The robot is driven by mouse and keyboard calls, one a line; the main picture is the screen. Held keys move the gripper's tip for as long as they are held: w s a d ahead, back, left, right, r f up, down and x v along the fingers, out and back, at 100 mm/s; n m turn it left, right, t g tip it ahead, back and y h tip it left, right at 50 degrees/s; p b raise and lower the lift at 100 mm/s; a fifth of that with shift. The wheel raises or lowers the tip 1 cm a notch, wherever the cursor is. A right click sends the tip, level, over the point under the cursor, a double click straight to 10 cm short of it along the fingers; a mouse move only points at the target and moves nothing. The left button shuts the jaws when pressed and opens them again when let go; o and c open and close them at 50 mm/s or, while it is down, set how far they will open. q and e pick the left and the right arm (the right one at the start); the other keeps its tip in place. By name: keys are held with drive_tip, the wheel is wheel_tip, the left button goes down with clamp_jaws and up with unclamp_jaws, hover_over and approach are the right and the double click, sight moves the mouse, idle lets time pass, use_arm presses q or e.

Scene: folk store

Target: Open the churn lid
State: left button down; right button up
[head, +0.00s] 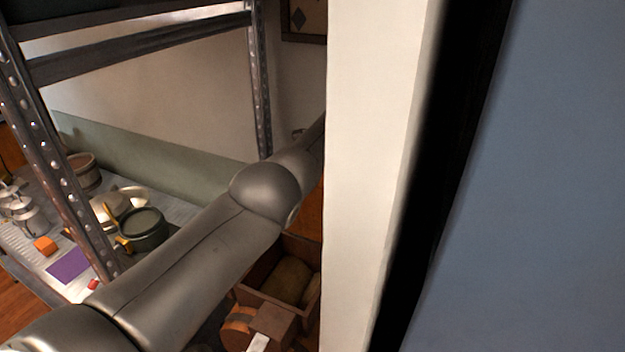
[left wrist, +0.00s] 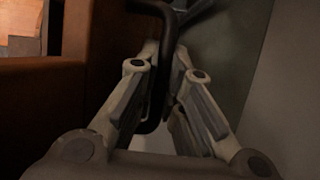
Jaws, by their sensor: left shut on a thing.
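In the left wrist view, my left gripper (left wrist: 167,62) is shut on a dark curved handle (left wrist: 160,90), which runs between its two fingers. The handle bends near the top of the view, and a dark part there joins it. I cannot tell whether this handle belongs to the churn lid. No churn or lid can be made out clearly in either view. In the head view my left arm reaches away to the right, and its far end with the gripper is hidden behind a pale post. My right gripper is in neither view.
The pale post (head: 372,170) and a blue surface (head: 530,180) block the right of the head view. A metal shelf (head: 22,265) at left holds pots. A wooden crate (head: 262,298) sits below my arm. A brown wooden piece (left wrist: 40,100) lies beside the gripper.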

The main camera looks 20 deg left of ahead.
use_arm(q)
drive_tip(key=shift+s+f, duration=0.1)
drive_tip(key=shift+f, duration=0.05)
drive_tip(key=c, duration=1.8)
unclamp_jaws()
drive_tip(key=shift+v, duration=3.75)
